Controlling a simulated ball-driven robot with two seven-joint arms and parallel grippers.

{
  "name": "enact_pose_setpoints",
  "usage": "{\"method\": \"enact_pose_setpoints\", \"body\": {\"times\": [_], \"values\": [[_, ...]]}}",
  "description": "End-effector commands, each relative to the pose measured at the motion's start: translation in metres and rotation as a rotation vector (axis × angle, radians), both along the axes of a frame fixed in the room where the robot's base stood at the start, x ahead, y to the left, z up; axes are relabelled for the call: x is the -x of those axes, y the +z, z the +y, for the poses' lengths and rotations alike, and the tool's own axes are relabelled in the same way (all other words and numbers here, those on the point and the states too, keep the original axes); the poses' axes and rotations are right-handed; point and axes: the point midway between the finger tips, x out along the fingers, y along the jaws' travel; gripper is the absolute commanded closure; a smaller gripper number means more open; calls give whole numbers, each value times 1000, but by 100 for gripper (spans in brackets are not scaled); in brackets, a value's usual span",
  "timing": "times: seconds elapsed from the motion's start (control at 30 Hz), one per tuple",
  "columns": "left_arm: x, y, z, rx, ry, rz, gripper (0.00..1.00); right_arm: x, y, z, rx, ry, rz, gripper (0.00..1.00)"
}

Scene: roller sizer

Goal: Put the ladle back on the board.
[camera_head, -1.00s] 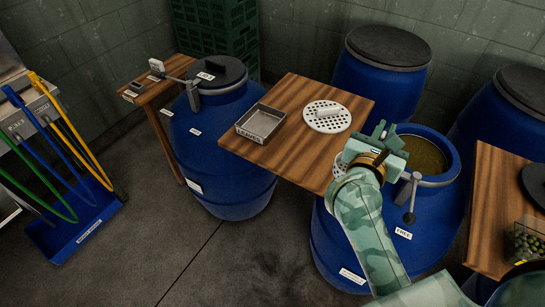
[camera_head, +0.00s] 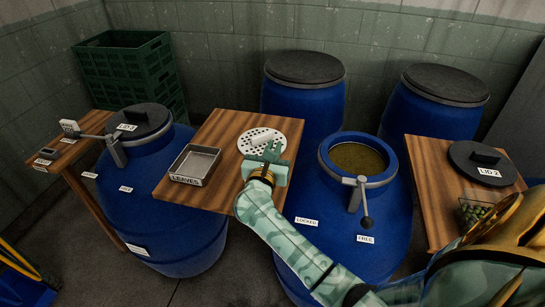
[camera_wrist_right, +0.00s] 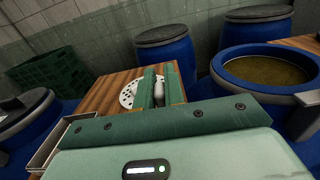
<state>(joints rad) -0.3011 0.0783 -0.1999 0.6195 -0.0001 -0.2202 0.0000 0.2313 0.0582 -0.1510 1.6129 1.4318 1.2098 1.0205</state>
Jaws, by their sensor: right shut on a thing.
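My right gripper (camera_head: 268,158) is over the right front part of a wooden board (camera_head: 213,137), at the near edge of a white perforated disc (camera_head: 256,134) lying on it. In the right wrist view, its fingers (camera_wrist_right: 161,88) are shut on a pale, rounded handle (camera_wrist_right: 159,93), in front of the disc (camera_wrist_right: 127,96). Only a short piece of this handle shows; I cannot tell whether it belongs to the disc. No separate ladle bowl is recognisable. My left gripper is not in view.
A metal tray labelled LEAVES (camera_head: 194,164) is on the board's left part. An open blue barrel (camera_head: 352,240) with brownish content and a clamp lever stands to the right. A closed barrel (camera_head: 165,225) is left. A second wooden board (camera_head: 432,165) holds a black lid (camera_head: 483,160).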

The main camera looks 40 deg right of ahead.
Motion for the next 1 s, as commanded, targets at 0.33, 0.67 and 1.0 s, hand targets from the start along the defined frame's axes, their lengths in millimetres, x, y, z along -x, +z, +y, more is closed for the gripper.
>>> {"method": "enact_pose_setpoints", "body": {"times": [0.33, 0.67, 1.0], "values": [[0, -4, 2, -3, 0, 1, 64, 0, -15, 0, 1, 0, -1, 100], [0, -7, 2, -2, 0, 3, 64, 1, -19, 0, 0, -1, 0, 68], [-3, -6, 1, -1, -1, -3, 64, 0, -16, 4, -1, 0, 1, 68]]}}
